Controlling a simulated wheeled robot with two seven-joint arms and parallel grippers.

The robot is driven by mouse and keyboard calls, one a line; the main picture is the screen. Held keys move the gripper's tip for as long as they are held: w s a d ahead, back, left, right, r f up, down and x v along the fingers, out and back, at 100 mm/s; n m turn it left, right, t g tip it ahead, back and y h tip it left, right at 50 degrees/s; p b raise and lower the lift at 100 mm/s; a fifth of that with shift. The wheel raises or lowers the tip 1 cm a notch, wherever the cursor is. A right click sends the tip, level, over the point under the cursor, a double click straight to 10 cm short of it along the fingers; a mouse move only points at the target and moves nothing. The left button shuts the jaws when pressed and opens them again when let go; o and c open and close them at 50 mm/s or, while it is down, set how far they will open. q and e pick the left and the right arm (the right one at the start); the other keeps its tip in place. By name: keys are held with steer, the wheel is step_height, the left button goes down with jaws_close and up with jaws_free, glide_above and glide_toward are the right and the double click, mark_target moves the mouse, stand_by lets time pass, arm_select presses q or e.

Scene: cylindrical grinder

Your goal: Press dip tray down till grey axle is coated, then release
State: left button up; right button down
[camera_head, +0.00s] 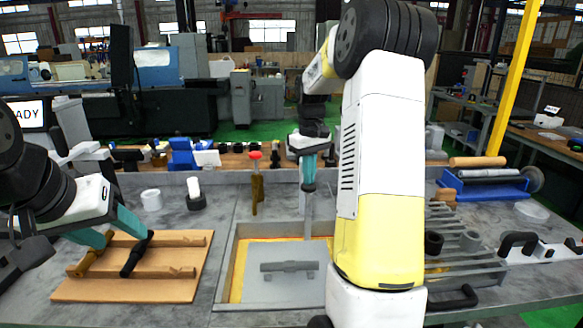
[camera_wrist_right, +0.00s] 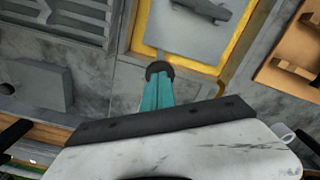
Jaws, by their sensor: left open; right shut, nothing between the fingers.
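The grey dip tray (camera_head: 265,290) is a flat plate set in a grey-rimmed basin, with orange-yellow showing around its edges. It also shows in the wrist view (camera_wrist_right: 170,35). The grey axle (camera_head: 288,267) lies across the plate on small supports and shows in the wrist view (camera_wrist_right: 205,10). An upright grey post (camera_head: 307,212) with a black knob (camera_wrist_right: 158,70) rises at the plate's far edge. My right gripper (camera_head: 308,183) is shut, empty, its teal fingertips at the knob; contact is unclear. My left gripper (camera_head: 120,225) is open above the wooden rack.
The wooden rack (camera_head: 180,285) holds a brown and a black rod at the left. A red-topped brown post (camera_head: 256,182) stands behind the basin. Slotted grey racks lie right of it, partly hidden by my right arm. A blue stand (camera_head: 485,186) is at the far right.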

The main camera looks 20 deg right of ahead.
mark_target(309, 196)
step_height(309, 196, down, 7)
steer(key=shift+f, duration=0.15)
stand_by(1.4)
steer(key=shift+s, duration=0.1)
stand_by(1.9)
step_height(309, 196, up, 20)
stand_by(3.3)
